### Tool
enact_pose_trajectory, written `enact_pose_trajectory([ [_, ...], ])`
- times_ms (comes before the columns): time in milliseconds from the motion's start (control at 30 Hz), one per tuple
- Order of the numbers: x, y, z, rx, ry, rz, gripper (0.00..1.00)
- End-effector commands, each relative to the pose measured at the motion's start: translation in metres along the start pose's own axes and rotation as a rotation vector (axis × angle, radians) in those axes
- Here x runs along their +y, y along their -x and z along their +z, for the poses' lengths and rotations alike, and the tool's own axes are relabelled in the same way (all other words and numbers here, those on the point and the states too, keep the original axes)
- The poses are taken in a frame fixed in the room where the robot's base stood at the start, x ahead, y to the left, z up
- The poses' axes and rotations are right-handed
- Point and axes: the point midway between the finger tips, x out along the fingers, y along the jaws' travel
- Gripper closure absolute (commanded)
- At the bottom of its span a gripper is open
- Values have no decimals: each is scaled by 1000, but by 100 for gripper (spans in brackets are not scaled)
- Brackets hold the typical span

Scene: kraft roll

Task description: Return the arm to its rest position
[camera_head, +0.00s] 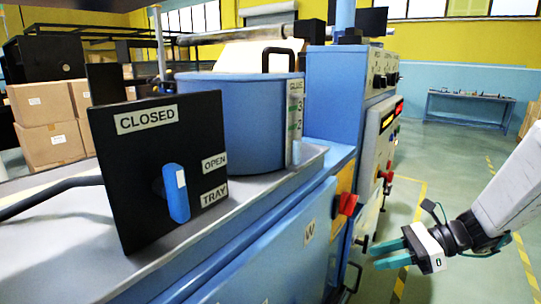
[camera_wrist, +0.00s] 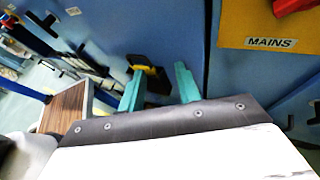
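My arm (camera_head: 510,190) reaches in from the right edge of the head view, beside the blue machine. My gripper (camera_head: 374,257) points left toward the machine's side, with its two teal fingers apart. In the wrist view my gripper (camera_wrist: 158,70) is open, and I see nothing held between the fingers. A black and yellow part (camera_wrist: 150,72) shows behind the fingers against a blue panel. I cannot tell how far the fingertips are from it.
The blue machine (camera_head: 265,250) fills the left and middle, with a red knob (camera_head: 347,204) on its side. Open floor (camera_head: 450,150) lies to the right. A yellow MAINS plate (camera_wrist: 270,30) is close by.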

Motion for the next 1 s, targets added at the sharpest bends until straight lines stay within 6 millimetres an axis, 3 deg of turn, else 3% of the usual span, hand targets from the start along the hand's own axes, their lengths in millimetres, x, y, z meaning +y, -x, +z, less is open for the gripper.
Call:
enact_pose_trajectory([
  [33, 20, -2, 6, 71, 119, 60, 66],
  [200, 86, 4, 11, 311, 541, 303, 66],
  [400, 144, 30, 12, 565, 991, 591, 66],
  [700, 192, 73, 28, 903, 1457, 891, 66],
  [1000, 212, 75, 54, 1015, 1621, 874, 66],
])
